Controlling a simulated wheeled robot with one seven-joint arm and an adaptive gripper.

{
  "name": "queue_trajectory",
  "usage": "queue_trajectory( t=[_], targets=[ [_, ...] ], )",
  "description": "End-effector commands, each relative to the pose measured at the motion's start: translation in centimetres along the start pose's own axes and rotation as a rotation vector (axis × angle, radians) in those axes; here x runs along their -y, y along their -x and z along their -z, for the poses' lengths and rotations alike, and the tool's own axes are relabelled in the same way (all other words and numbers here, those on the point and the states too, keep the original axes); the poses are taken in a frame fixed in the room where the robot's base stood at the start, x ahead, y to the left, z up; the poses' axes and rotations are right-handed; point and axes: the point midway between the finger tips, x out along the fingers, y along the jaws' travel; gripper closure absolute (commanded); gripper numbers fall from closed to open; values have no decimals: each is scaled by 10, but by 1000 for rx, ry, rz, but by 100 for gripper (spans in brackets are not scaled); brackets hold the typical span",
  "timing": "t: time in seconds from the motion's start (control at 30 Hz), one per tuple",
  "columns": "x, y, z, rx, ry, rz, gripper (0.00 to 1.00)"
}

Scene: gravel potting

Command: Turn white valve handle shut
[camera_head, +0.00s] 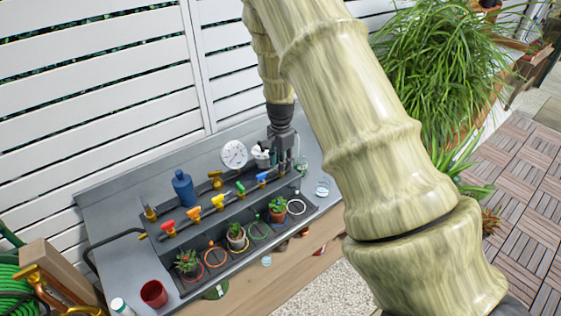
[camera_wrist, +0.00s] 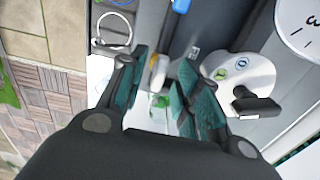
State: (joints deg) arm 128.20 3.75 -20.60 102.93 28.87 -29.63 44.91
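My gripper (camera_head: 283,158) points down at the right end of the pipe with the coloured valve handles. In the wrist view my gripper (camera_wrist: 160,98) is open, with teal-padded fingers apart on either side of a small white handle-like piece (camera_wrist: 158,72) with a yellowish part. This appears to be the white valve handle; I cannot tell whether the fingers touch it, nor read its angle clearly. In the head view it is hidden by my gripper. The blue valve handle (camera_head: 264,177) is just left of my gripper, and shows at the top of the wrist view (camera_wrist: 181,5).
A white disc with a black knob (camera_wrist: 245,85) and a round gauge (camera_head: 234,154) stand close beside my gripper. Green (camera_head: 240,188), yellow (camera_head: 218,201), orange and red handles line the pipe. Potted plants (camera_head: 277,208) stand in front; a blue bottle (camera_head: 183,187) stands behind.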

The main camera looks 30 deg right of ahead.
Motion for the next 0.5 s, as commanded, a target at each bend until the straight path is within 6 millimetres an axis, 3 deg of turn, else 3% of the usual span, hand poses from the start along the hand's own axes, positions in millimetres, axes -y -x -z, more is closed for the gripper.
queue_trajectory(
  t=[0.17, 0.5],
  targets=[
    [0, 16, 0, -1, 0, 1, 67],
    [1, 77, 0, -2, 0, 3, 67]
  ],
)
